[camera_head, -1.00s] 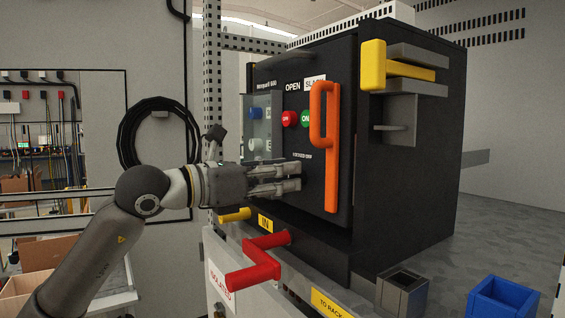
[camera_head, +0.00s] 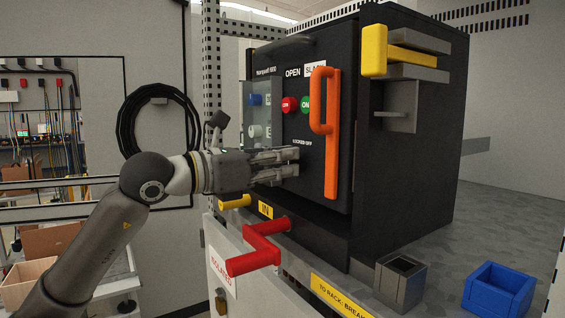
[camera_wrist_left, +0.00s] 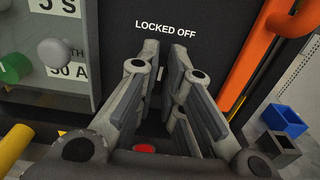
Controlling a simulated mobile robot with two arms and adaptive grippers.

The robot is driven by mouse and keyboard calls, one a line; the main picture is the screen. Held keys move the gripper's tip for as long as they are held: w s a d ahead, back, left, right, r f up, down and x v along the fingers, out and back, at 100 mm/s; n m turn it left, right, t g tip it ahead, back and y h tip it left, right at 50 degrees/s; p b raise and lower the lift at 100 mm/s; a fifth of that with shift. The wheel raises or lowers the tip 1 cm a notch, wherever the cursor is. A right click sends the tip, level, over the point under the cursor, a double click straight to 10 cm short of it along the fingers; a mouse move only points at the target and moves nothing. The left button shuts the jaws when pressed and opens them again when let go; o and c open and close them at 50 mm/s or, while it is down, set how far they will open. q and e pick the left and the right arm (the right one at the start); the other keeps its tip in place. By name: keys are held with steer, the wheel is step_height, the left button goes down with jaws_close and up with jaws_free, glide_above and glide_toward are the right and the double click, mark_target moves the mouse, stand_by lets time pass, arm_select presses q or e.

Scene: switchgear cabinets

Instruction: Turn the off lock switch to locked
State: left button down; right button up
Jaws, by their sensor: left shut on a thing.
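The black breaker front (camera_head: 285,218) carries a white "LOCKED OFF" label (camera_head: 303,141), which also shows in the left wrist view (camera_wrist_left: 165,29). My left gripper (camera_head: 297,162) points at the front just below this label. In the left wrist view its two fingers (camera_wrist_left: 164,62) stand on either side of the spot under the label. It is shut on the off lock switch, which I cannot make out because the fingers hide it. The switch's angle cannot be seen. My right gripper is in neither view.
An orange handle (camera_head: 331,150) stands out just right of the fingers. Red and green buttons (camera_head: 289,104) are above. A red crank (camera_head: 255,250) and yellow handle (camera_head: 235,201) stick out below. A blue bin (camera_head: 499,290) and grey holder (camera_head: 402,284) stand at the right.

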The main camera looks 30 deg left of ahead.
arm_select(q)
steer(key=m+b, duration=0.1)
steer(key=m, duration=0.3)
steer(key=shift+s+d, duration=0.1)
steer(key=shift+d, duration=0.05)
steer(key=m, duration=0.3)
steer(key=m+b, duration=0.1)
steer(key=m, duration=0.2)
steer(key=shift+d+f, duration=0.2)
steer(key=m, duration=0.4)
steer(key=shift+f, duration=0.1)
steer(key=shift+f+m+b, duration=0.1)
steer(key=shift+m+b, duration=0.2)
steer(key=shift+m, duration=1.5)
steer(key=c, duration=1.6)
jaws_free()
steer(key=shift+o, duration=0.2)
